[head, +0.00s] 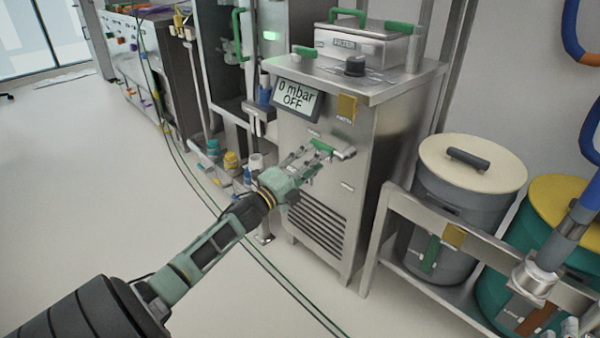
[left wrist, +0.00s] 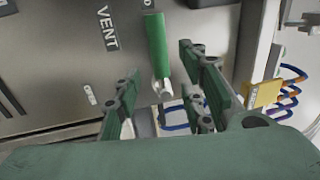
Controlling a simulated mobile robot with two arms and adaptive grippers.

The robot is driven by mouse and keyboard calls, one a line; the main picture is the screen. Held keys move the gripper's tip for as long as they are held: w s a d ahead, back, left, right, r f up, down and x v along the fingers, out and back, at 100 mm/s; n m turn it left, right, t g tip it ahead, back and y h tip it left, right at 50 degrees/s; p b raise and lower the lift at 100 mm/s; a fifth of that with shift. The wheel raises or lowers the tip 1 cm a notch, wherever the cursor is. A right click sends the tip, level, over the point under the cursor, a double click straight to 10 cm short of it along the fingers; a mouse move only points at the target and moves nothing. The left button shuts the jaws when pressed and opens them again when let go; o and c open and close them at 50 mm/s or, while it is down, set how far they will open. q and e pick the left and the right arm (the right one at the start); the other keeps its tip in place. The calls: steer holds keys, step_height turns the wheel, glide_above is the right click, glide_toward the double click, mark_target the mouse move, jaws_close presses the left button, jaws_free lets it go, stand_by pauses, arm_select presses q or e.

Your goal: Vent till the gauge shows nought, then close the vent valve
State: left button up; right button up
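The gauge (head: 297,99) on the steel cabinet reads "0 mbar OFF" in the head view. The vent valve's green handle (head: 323,146) sticks out below it, with a metal end at its right. In the left wrist view the green handle (left wrist: 156,48) lies beside the VENT label (left wrist: 107,27), its metal hub toward the gripper. My left gripper (head: 303,166) is just in front of the valve. Its fingers (left wrist: 163,102) are spread wide, with the hub in line with the gap between them; I see no finger closed on the handle.
A lidded grey drum (head: 469,205) and a yellow-topped green drum (head: 565,199) stand at the right behind a steel rail (head: 452,232). Bottles and fittings (head: 231,160) stand left of the cabinet. Cables run along the floor. The floor at the left is open.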

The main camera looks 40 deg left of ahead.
arm_select(q)
steer(key=v, duration=0.5)
steer(key=shift+s, duration=0.3)
